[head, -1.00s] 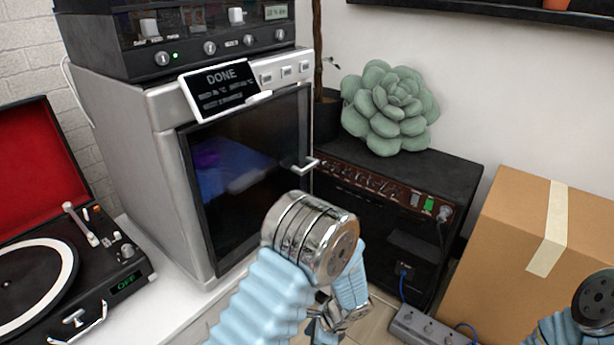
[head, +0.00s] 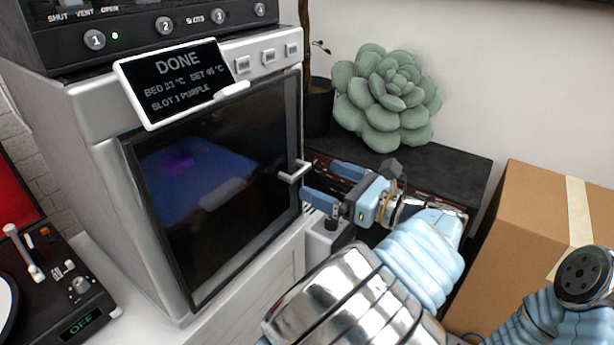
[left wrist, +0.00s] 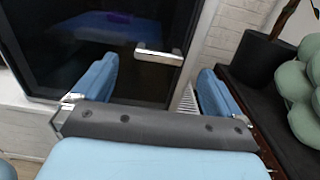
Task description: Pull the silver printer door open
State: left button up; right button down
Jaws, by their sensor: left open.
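The silver printer (head: 95,115) stands on a white surface. Its dark glass door (head: 215,190) is shut, with a purple shape dimly visible behind the glass.
A tilted screen (head: 180,80) reading DONE sits above the door. A record player (head: 75,300) is at lower left. A black amplifier (head: 440,165) bearing a green succulent (head: 385,100) stands right of the printer. A cardboard box (head: 530,215) is farther right.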

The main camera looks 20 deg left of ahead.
aim_at(302, 172)
pick_arm(q)
jog(key=x, duration=0.5)
jog(key=shift+c, duration=0.2)
jog(key=c, duration=1.4)
jog(key=shift+c, duration=0.3)
